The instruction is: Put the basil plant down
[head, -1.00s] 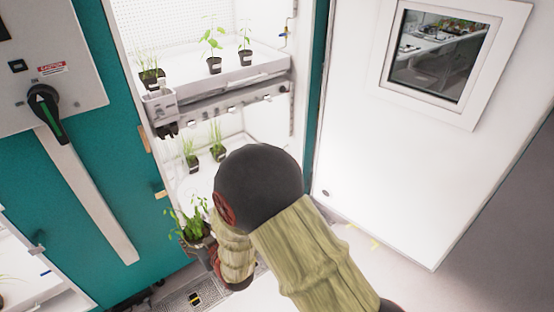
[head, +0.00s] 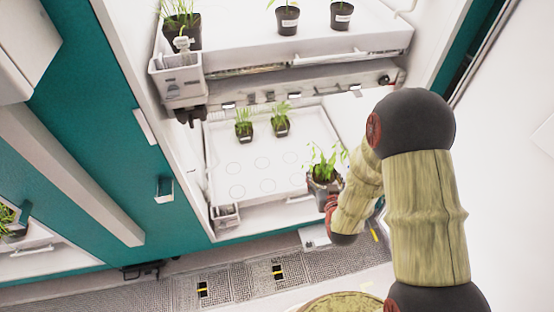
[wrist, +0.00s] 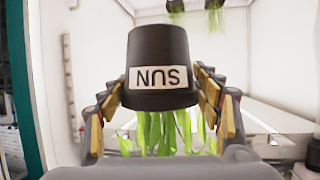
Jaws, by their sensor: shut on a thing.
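The basil plant (head: 323,172) is a leafy green plant in a dark pot, upright near the front right of the lower shelf in the head view. My gripper (head: 330,198) is shut on its pot, reaching in from the right. In the wrist view the picture is upside down. There the basil plant's black pot (wrist: 158,52) has a white label reading "SUN" and sits between the two fingers of my gripper (wrist: 160,105). The lower white tray (head: 215,150) has rows of marked circles. I cannot tell whether the pot touches the tray.
Two grassy pots, one left (head: 244,128) and one right (head: 281,122), stand at the tray's back. Its middle and front circles are clear. The upper shelf (head: 240,52) with potted plants hangs above.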

